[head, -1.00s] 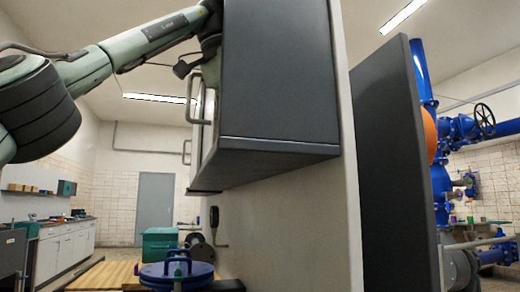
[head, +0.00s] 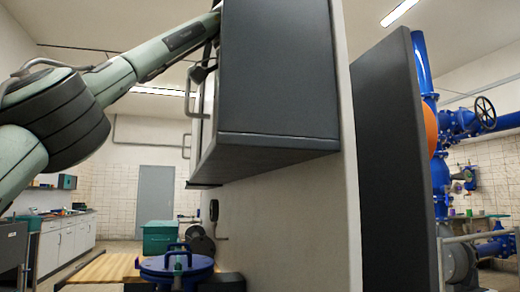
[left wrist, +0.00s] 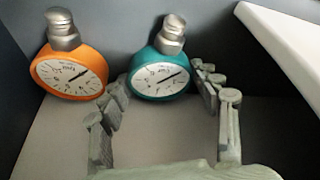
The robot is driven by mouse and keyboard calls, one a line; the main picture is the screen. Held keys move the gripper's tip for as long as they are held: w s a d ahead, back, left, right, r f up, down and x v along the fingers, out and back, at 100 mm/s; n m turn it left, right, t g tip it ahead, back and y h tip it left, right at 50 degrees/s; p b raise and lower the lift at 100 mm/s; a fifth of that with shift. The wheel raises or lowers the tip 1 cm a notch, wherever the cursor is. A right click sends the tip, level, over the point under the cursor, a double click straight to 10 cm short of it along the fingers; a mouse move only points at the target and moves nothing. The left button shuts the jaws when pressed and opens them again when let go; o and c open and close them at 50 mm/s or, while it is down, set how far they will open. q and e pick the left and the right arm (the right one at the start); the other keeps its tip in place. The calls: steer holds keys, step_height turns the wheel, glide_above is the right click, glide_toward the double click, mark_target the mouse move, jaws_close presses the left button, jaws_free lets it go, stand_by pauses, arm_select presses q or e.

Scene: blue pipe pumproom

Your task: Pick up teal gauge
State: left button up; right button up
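In the left wrist view a teal gauge (left wrist: 160,77) with a white dial and grey metal stem stands inside a dark cabinet. An orange gauge (left wrist: 69,74) of the same shape stands to its left. My left gripper (left wrist: 162,84) is open, its fingers apart on either side of the teal gauge's lower front. I cannot tell whether either finger touches it. In the head view my left arm reaches up behind the grey wall cabinet (head: 275,75), which hides the gripper and both gauges. My right gripper is not in view.
A white panel edge (left wrist: 285,45) bounds the cabinet at the right in the wrist view. In the head view a dark upright panel (head: 392,170) stands right of the white wall. A blue lidded vessel (head: 175,268) and a wooden tabletop (head: 108,268) lie below.

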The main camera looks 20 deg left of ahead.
arm_select(q)
steer(key=shift+c, duration=1.1)
steer(key=shift+r, duration=0.15)
